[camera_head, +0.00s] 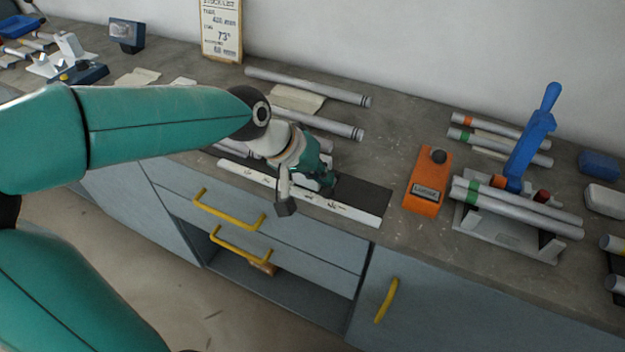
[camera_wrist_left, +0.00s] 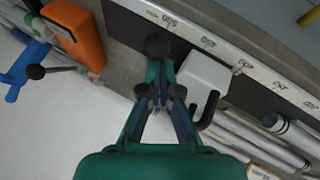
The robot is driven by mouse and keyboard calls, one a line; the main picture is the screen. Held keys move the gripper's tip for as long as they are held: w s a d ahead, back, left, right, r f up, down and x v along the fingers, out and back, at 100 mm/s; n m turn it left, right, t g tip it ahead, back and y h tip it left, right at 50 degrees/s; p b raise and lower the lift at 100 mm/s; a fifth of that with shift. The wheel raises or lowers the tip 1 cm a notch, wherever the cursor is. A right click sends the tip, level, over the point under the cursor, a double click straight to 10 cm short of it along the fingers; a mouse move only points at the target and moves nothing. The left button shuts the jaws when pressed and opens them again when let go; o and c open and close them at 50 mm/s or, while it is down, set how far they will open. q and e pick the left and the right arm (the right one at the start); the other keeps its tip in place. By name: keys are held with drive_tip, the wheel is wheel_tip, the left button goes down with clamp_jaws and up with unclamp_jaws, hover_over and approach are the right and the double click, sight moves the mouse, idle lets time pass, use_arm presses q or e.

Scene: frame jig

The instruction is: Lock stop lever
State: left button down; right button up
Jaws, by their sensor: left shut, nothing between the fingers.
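In the left wrist view a pale block (camera_wrist_left: 203,72), which looks like the stop, sits beside the white scale rail (camera_wrist_left: 240,62). A black bent lever (camera_wrist_left: 211,108) sticks out from the block. My left gripper (camera_wrist_left: 159,72) is shut and empty, left of the pale block. In the head view my left gripper (camera_head: 328,181) is low over the rail (camera_head: 345,211) near the dark plate (camera_head: 362,194).
An orange box (camera_head: 427,182) with a dark knob stands right of the dark plate. Further right is a grey jig (camera_head: 500,238) with tubes and an upright blue lever (camera_head: 532,140). Several grey tubes (camera_head: 310,87) lie behind my gripper. Yellow-handled drawers are below the bench edge.

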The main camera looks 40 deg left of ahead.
use_arm(q)
drive_tip(key=shift+s+f+b, duration=0.1)
drive_tip(key=shift+f+b, duration=0.35)
drive_tip(key=shift+b, duration=0.05)
drive_tip(key=shift+s+d+f+t+b, duration=0.1)
drive_tip(key=shift+s+t+b, duration=0.2)
drive_tip(key=shift+s+b, duration=0.25)
drive_tip(key=shift+w, duration=0.1)
use_arm(e)
drive_tip(key=f, duration=0.1)
drive_tip(key=s+f, duration=0.1)
drive_tip(key=f, duration=0.1)
drive_tip(key=shift+f, duration=0.1)
